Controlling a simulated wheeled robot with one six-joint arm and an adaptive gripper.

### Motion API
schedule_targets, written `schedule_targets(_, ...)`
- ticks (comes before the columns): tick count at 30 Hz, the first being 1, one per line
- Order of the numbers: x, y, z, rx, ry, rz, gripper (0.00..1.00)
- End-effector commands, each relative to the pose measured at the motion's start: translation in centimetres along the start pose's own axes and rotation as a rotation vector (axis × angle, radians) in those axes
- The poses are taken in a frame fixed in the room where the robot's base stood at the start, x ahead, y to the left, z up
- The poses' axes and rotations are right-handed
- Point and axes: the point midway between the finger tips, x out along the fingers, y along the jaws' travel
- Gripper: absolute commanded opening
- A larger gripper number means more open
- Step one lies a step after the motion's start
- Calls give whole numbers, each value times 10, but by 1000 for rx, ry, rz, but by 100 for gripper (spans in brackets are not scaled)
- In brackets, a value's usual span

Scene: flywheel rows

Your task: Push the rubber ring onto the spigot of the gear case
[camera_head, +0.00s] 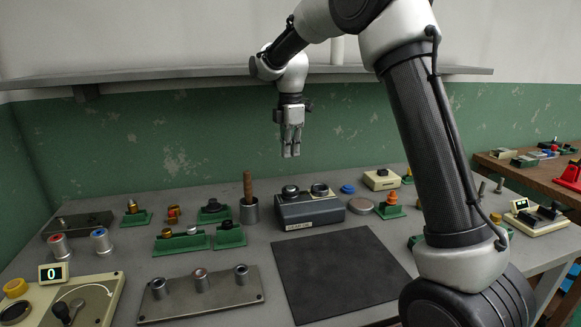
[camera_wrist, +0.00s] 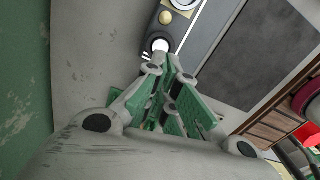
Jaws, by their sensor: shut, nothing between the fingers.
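The gear case appears to be the grey box (camera_head: 308,207) with a pale label on its front, at the back middle of the bench. I cannot tell for sure which is the spigot. The rubber ring is not clear; a black round piece (camera_head: 213,206) sits on a green stand left of the case. My gripper (camera_head: 290,152) is shut and empty, pointing down high above the case. In the wrist view the case (camera_wrist: 199,18) shows beyond the fingers (camera_wrist: 178,112).
A dark mat (camera_head: 340,270) lies clear in front of the case. A metal cup with a wooden handle (camera_head: 249,210) stands close left of it. Several green stands and a plate with metal posts (camera_head: 200,297) fill the left. A shelf (camera_head: 180,77) runs along the wall.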

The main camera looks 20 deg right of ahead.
Motion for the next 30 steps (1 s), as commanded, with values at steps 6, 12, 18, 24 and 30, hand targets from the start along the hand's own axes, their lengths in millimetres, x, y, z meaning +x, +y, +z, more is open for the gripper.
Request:
schedule_targets(6,-31,0,0,0,0,0,0)
schedule_targets(12,-37,0,0,0,0,-1,0)
schedule_targets(18,-36,0,0,0,0,-1,0)
schedule_targets(24,5,0,0,0,-1,-7,0)
schedule_targets(30,45,-1,0,0,0,-3,0)
